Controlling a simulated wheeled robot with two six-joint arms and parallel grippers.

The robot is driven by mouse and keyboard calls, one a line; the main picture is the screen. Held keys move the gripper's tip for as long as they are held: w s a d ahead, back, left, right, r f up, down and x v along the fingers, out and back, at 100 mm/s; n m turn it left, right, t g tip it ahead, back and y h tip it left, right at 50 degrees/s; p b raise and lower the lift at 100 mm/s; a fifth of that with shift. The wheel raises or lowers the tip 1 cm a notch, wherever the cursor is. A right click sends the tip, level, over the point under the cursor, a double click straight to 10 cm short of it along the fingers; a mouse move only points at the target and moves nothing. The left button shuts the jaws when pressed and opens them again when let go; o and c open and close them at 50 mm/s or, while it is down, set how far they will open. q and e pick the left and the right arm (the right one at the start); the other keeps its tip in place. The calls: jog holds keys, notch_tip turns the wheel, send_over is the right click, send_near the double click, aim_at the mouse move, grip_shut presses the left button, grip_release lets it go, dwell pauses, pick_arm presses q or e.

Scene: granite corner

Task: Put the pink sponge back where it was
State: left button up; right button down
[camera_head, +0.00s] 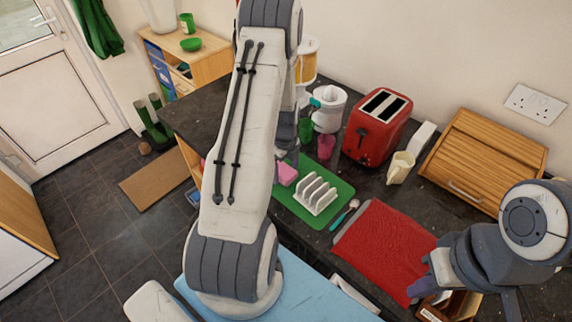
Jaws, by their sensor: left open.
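The pink sponge (287,174) shows at the left end of the green mat (336,211), beside the white toast rack (315,194). Part of it is hidden behind my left arm. My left gripper (289,156) points down just above and behind the sponge in the picture; it is open, with its fingers partly hidden by my arm. I cannot tell whether the fingers touch the sponge. My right gripper (424,287) is at the lower right, by the red cloth's near corner; its jaws are not clear.
A pink cup (326,147), a green cup (305,131), a white juicer (328,106) and a red toaster (377,125) stand behind the mat. A spoon-like utensil (344,215) lies by the red cloth (385,248). A wooden bread bin (483,160) stands right.

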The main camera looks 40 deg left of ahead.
aim_at(285, 171)
pick_arm(q)
jog(key=shift+r, duration=0.3)
notch_tip(285, 171, up, 11)
jog(key=b, duration=0.4)
jog(key=d+r+n, duration=0.2)
jog(key=d+r, duration=0.2)
jog(key=d, duration=0.7)
jog(key=s+d+r+n, duration=0.3)
jog(key=s+d, duration=0.2)
jog(key=d, duration=0.4)
jog(key=s+d+r+n, duration=0.2)
jog(key=s+d+n, duration=0.1)
jog(key=s+d, duration=0.4)
jog(key=s+d+r+n+h, duration=0.1)
jog(key=s+d+n, duration=0.2)
jog(key=s+d, duration=0.3)
jog(key=s, duration=0.3)
jog(key=shift+n, duration=0.4)
jog(key=shift+s+r, duration=0.1)
notch_tip(285, 171, down, 3)
jog(key=b, duration=0.3)
jog(key=shift+f, duration=0.2)
